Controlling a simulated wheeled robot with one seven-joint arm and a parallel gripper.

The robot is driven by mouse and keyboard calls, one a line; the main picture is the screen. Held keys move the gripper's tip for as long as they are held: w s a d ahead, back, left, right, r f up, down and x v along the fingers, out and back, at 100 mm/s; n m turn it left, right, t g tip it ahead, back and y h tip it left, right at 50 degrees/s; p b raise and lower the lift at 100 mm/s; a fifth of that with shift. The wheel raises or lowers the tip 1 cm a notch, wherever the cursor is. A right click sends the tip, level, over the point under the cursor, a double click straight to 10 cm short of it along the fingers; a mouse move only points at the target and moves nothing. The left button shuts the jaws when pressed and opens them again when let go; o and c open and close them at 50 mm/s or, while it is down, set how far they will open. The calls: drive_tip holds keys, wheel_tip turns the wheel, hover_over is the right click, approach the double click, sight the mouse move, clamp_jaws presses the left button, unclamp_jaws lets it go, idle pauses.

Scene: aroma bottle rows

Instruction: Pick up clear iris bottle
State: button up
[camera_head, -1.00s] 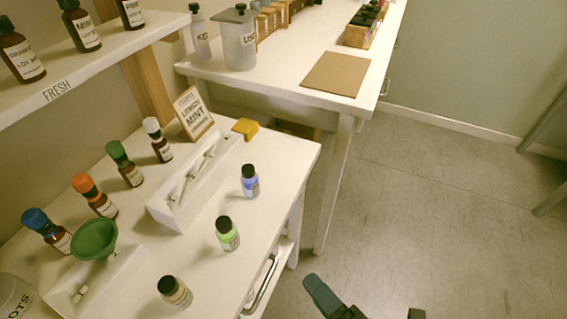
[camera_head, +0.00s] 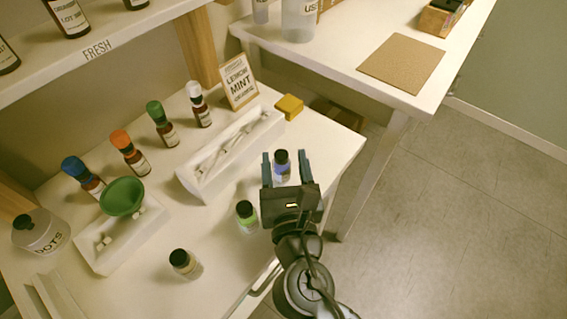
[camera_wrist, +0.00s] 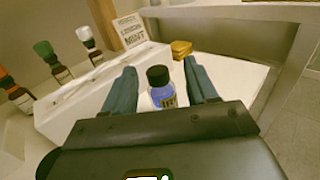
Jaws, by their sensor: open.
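A small clear bottle with blue-violet liquid and a black cap (camera_head: 282,172), which fits the iris bottle, stands upright on the white table; its label is too small to read. It also shows in the wrist view (camera_wrist: 163,97). My gripper (camera_head: 286,155) is open, with one finger on each side of this bottle. In the wrist view, the fingers (camera_wrist: 160,70) flank it with gaps on both sides, and I see no grip on it.
A green-liquid bottle (camera_head: 246,216) stands close left of my gripper, and a pale bottle (camera_head: 185,264) is nearer the front. A white tray (camera_head: 205,187) lies behind, with several brown bottles beyond. A yellow block (camera_head: 289,106) sits at the back.

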sight(281, 150)
drive_tip(key=shift+w+a+f, duration=0.1)
drive_tip(key=shift+w+a, duration=0.15)
drive_tip(key=shift+w, duration=0.95)
drive_tip(key=shift+w+a+f, duration=0.1)
drive_tip(key=shift+w+a, duration=0.1)
drive_tip(key=shift+w, duration=0.95)
drive_tip(key=shift+c, duration=0.3)
clamp_jaws()
